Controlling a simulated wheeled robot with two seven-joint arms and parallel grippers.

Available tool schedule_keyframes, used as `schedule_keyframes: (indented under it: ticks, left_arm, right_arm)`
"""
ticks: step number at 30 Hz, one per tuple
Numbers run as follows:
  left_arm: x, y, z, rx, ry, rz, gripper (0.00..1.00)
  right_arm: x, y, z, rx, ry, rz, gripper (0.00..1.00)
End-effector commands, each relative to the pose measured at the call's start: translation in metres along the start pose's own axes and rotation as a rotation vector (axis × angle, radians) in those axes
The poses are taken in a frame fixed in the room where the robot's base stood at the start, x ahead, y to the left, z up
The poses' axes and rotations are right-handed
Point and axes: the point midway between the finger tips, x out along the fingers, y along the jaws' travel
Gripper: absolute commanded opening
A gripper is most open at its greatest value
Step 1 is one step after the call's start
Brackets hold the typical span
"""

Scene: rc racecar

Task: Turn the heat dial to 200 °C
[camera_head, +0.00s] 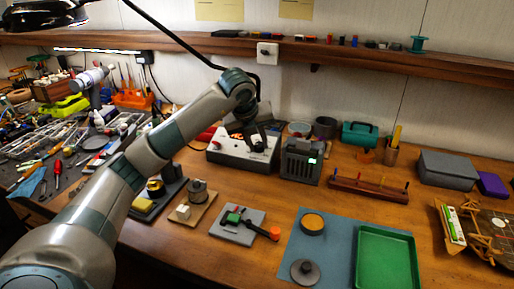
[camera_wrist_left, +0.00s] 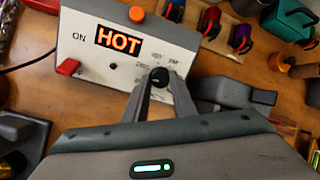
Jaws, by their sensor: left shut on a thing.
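The heat control box (camera_head: 228,152) is a light grey box at the back middle of the workbench in the head view. In the left wrist view its panel (camera_wrist_left: 85,40) shows ON, a lit orange HOT display (camera_wrist_left: 119,41), a red switch (camera_wrist_left: 68,67) and an orange knob (camera_wrist_left: 137,12). The black heat dial (camera_wrist_left: 159,77) sits at the panel's lower right with small markings around it, too small to read. My left gripper (camera_wrist_left: 160,84) is shut on the dial, one finger on each side. It also shows over the box in the head view (camera_head: 258,143). My right gripper is not in view.
A green tray (camera_head: 385,262) lies on a blue mat (camera_head: 335,235) at the front. Tools and parts crowd the left side. Bare wood lies between the mat and the devices.

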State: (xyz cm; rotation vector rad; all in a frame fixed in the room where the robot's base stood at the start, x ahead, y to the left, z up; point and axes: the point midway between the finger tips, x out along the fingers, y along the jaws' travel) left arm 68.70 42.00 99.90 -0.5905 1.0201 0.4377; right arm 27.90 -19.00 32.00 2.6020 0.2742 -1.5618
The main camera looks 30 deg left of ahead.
Motion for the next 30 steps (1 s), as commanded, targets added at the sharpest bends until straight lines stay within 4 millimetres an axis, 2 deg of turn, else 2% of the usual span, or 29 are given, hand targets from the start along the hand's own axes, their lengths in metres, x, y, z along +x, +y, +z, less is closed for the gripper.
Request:
schedule_keyframes:
  ticks: [6, 15, 30]
  left_arm:
    - [0.002, -0.001, -0.001, -0.187, -0.017, 0.01, 0.02]
    - [0.001, -0.001, -0.001, -0.356, -0.031, 0.023, 0.02]
    - [-0.001, -0.002, 0.0, -0.402, -0.035, 0.026, 0.02]
  right_arm:
    - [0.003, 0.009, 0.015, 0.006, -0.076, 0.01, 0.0]
    - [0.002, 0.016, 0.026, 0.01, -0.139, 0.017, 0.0]
    - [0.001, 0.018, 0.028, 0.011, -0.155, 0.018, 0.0]
